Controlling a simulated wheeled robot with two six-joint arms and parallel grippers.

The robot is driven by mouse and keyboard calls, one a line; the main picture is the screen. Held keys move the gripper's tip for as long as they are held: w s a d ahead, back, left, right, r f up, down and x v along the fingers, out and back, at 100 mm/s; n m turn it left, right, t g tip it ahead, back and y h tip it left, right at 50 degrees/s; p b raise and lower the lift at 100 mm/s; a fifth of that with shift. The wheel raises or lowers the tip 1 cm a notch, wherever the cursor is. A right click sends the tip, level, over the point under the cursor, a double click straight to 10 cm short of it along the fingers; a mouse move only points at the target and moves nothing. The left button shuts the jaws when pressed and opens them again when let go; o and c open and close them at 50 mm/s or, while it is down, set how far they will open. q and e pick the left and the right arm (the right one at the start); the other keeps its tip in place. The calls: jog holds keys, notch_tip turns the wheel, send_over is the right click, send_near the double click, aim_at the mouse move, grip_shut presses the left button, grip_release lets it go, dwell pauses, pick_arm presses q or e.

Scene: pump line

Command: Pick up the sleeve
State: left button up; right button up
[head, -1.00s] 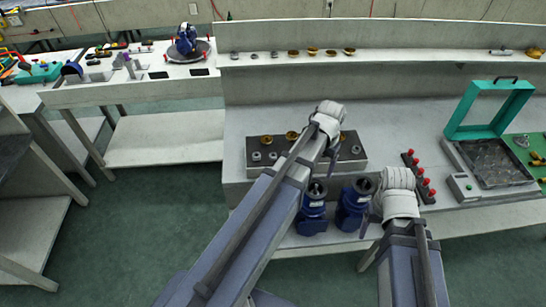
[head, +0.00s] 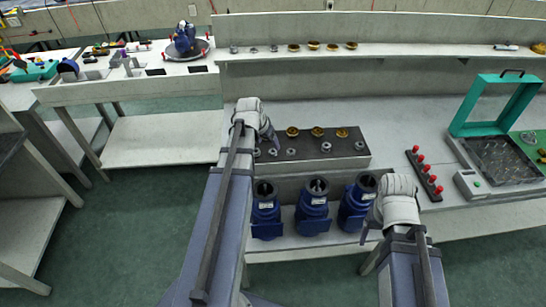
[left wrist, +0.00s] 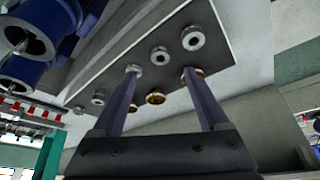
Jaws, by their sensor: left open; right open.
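Several small grey metal ring parts lie on a dark tray (head: 345,160) on the bench; one is this ring (head: 326,147). I cannot tell which one is the sleeve. In the left wrist view, grey rings such as this one (left wrist: 193,37) show on the tray. My left gripper (head: 268,134) is over the tray's left end, open. Between and beyond its fingers (left wrist: 161,76) there is nothing held; one fingertip overlaps a grey part and the other a brass part. My right gripper (head: 373,230) is open, beside the rightmost blue pump body.
Brass parts (head: 317,131) sit behind the rings. Blue pump bodies (head: 312,208) stand in front of the tray. A black strip with red knobs (head: 424,173) and a teal-framed fixture (head: 492,105) are to the right. A shelf (head: 400,53) runs along the back.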

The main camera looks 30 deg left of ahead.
aim_at(272, 153)
pick_arm(q)
jog(key=b+x, duration=0.7)
jog(key=x, duration=0.1)
jog(key=shift+r, duration=0.1)
dwell(0.5)
jog(key=shift+c, duration=0.4)
grip_shut()
